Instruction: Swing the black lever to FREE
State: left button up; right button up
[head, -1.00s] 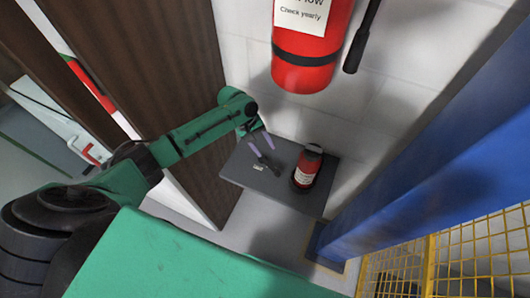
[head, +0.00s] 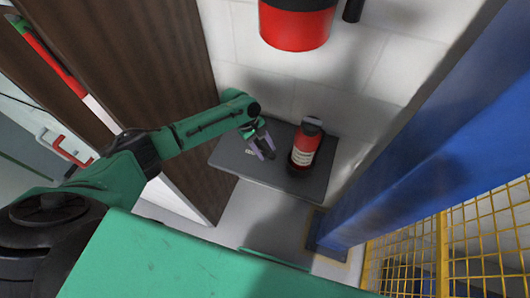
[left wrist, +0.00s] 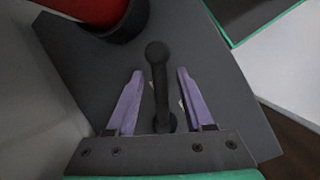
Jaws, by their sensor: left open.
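The black lever (left wrist: 158,85) has a round knob and stands out from a dark grey shelf. In the left wrist view it lies between the two purple fingers of my left gripper (left wrist: 160,72), which are open, with a gap visible on each side. In the head view my left gripper (head: 269,154) is low over the grey shelf (head: 300,188), just left of a small red extinguisher; the lever is mostly hidden there. A small pale label (head: 250,152) lies beside the gripper; its text is too small to read. My right gripper is not in view.
The small red extinguisher (head: 306,146) stands close right of the gripper. A larger red extinguisher (head: 296,24) hangs on the wall above. A brown door (head: 140,75) is at left, a blue column (head: 430,150) and yellow mesh (head: 490,235) at right.

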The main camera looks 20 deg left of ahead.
pick_arm(q)
jog(key=shift+a, duration=0.1)
grip_shut()
dwell(1.2)
